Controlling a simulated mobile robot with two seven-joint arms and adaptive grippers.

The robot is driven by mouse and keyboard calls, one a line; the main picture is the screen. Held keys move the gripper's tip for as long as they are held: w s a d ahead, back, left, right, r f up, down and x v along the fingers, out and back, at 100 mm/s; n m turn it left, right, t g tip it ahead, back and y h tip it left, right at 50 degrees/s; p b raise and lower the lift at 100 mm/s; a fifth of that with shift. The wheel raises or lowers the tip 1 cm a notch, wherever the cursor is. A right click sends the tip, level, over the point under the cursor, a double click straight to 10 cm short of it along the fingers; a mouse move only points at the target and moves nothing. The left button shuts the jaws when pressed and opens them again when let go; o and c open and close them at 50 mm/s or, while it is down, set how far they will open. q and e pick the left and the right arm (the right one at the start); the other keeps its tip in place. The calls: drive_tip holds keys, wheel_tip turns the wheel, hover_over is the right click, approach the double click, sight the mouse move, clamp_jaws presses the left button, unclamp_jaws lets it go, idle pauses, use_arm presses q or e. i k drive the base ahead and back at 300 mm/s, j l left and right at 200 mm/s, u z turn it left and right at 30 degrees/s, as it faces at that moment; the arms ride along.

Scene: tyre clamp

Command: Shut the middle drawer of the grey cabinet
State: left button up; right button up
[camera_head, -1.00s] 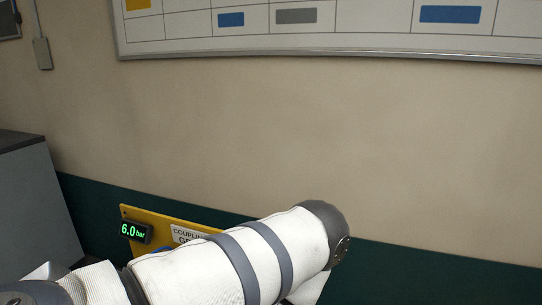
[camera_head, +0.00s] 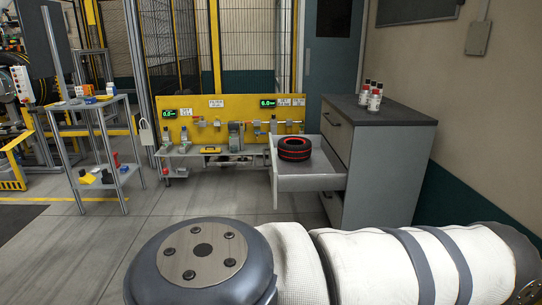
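The grey cabinet (camera_head: 387,175) stands at the right against the beige wall, with a dark top. One drawer (camera_head: 310,184) is pulled out to the left, below a closed top drawer front (camera_head: 336,136). It appears to be the middle drawer; the front below it is partly hidden. A black tyre-like stack with red bands (camera_head: 294,149) lies inside the open drawer. Neither gripper is in view.
Several small bottles (camera_head: 372,94) stand on the cabinet top. A yellow panel (camera_head: 190,128) with gauges and fittings is behind the drawer. A metal trolley (camera_head: 92,105) with small items stands at the left. The grey floor (camera_head: 165,212) left of the drawer is clear.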

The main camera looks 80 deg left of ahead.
sight(324, 171)
drive_tip(key=j+u, duration=0.75)
drive_tip(key=j, duration=0.15)
drive_tip(key=j+u, duration=0.4)
drive_tip(key=i+j+u, duration=0.15)
drive_tip(key=j+u, duration=0.2)
drive_tip(key=j, duration=0.15)
drive_tip(key=i+j+u, duration=0.15)
drive_tip(key=j+u, duration=0.25)
drive_tip(key=i+j+u, duration=0.2)
drive_tip(key=j+u, duration=0.15)
